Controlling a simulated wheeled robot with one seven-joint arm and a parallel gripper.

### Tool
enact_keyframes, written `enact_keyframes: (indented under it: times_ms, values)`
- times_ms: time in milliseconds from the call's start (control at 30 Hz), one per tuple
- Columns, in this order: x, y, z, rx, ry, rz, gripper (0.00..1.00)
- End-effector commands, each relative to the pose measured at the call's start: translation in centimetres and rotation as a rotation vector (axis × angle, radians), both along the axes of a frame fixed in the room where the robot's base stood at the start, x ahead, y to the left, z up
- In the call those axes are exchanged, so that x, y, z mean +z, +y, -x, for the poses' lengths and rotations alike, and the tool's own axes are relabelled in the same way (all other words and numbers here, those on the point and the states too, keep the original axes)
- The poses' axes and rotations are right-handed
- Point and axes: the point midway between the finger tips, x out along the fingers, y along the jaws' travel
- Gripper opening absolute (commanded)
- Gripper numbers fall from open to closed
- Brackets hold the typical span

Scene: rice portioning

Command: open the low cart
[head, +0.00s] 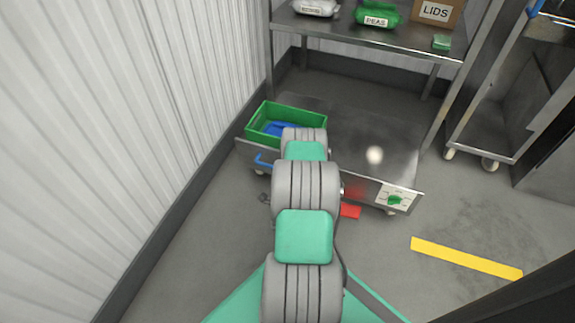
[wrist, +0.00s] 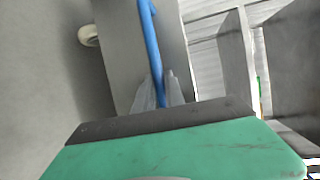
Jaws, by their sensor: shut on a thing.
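The low cart (head: 395,150) is a steel, flat-topped unit on casters, standing low beneath the steel shelf in the head view. A blue handle (head: 264,160) shows at the left of its front face, partly covered by my arm. In the wrist view the blue handle (wrist: 153,50) runs down between the two fingers of my gripper (wrist: 161,90), which are shut on it, in front of a grey steel face. In the head view my gripper is hidden behind my arm. The middle of the cart's front is hidden too.
A green crate (head: 315,122) with something blue inside sits on the cart's left end. A green knob (head: 394,200) and a red piece (head: 350,211) are at its front. A ribbed wall (head: 130,110) is close on the left. A wheeled rack (head: 500,120) stands right. Floor at right is clear.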

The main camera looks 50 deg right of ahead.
Motion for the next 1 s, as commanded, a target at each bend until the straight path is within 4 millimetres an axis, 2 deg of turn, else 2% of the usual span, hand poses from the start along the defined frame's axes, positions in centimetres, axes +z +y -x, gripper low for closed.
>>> enact_keyframes:
  times_ms: [167, 200, 467, 800, 1000]
  values:
    - [-0.4, 0.3, 0.2, 0.001, 0.007, -0.003, 0.0]
    - [-0.4, 0.3, 0.1, 0.002, 0.007, -0.002, 0.15]
    - [-0.2, 0.5, -0.3, 0.01, 0.004, -0.001, 0.36]
    - [0.1, 0.6, -0.2, 0.01, 0.0, 0.001, 0.36]
    - [0.6, 1.7, 1.2, 0.009, 0.002, 0.003, 0.36]
